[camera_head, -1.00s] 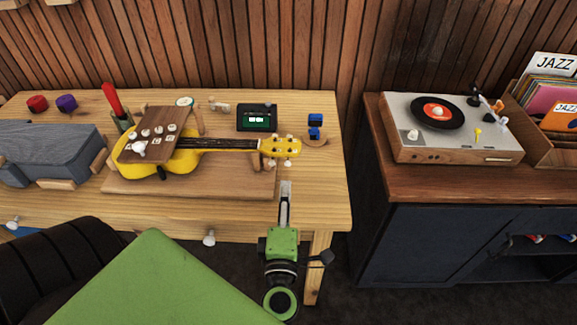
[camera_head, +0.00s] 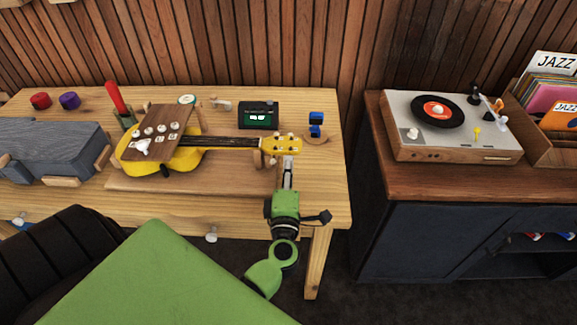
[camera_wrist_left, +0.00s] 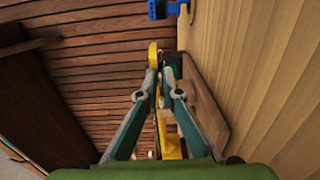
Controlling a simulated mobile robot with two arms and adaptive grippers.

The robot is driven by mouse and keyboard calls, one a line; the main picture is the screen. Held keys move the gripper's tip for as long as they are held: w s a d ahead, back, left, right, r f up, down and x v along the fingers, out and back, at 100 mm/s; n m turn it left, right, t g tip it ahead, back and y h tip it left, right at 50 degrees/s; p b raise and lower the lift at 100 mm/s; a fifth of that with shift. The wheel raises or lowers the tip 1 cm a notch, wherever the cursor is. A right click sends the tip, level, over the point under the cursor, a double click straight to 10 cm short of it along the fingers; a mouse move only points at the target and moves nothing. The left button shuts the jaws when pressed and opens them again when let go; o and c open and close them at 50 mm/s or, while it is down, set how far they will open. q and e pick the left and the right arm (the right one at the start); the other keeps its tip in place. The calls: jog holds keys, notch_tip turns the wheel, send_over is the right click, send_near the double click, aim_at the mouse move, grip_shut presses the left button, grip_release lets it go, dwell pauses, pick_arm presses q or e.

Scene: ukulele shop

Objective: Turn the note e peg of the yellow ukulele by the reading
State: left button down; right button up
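The yellow ukulele (camera_head: 172,162) lies face up, its neck running right to a yellow headstock (camera_head: 281,146) with white pegs on both sides. My left gripper (camera_head: 288,168) reaches up from the front to the headstock's near edge, by the near-side pegs. In the left wrist view the two fingertips (camera_wrist_left: 159,72) have a narrow gap between them, with yellow parts ahead and below. I cannot tell whether a peg lies between them, nor which peg is E. A black tuner (camera_head: 258,115) with a lit green screen stands behind the neck; its reading is too small to read.
A blue device on a round wooden base (camera_head: 316,128) stands just right of the headstock. The ukulele rests over a wooden board (camera_head: 140,184) on the light table (camera_head: 331,190). A grey case (camera_head: 60,145) is at left. A record player (camera_head: 455,125) sits on a separate cabinet.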

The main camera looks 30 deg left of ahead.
pick_arm(q)
jog(key=shift+n, duration=0.3)
jog(key=shift+n+b, duration=0.65)
jog(key=shift+n, duration=1.85)
jog(key=c, duration=2.2)
grip_release()
